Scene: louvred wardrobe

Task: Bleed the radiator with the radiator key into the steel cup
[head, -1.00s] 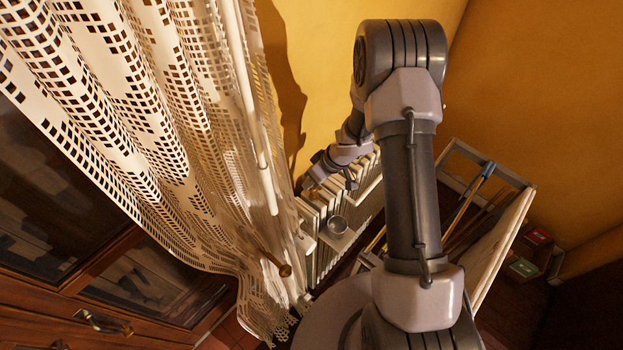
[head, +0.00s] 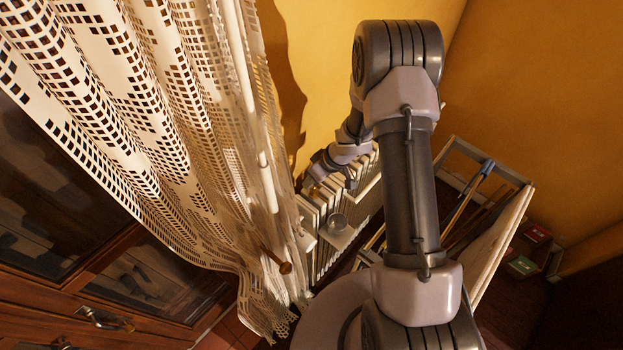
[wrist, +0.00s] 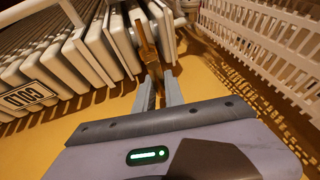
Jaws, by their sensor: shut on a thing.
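My gripper (wrist: 156,85) is shut on the brass radiator key (wrist: 148,45) in the wrist view. The key reaches up from the fingers toward the end fins of the white radiator (wrist: 118,38); I cannot tell whether its tip is seated on a valve. In the head view my arm reaches over the radiator (head: 322,202), and my fingers and the key cannot be made out there. The steel cup (head: 338,222) stands on a small pale ledge in front of the radiator, below my wrist.
A patterned lace curtain (head: 175,150) hangs close on the left of the radiator. A wooden cabinet (head: 95,285) is at lower left. A rack with long-handled tools (head: 487,170) stands on the right.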

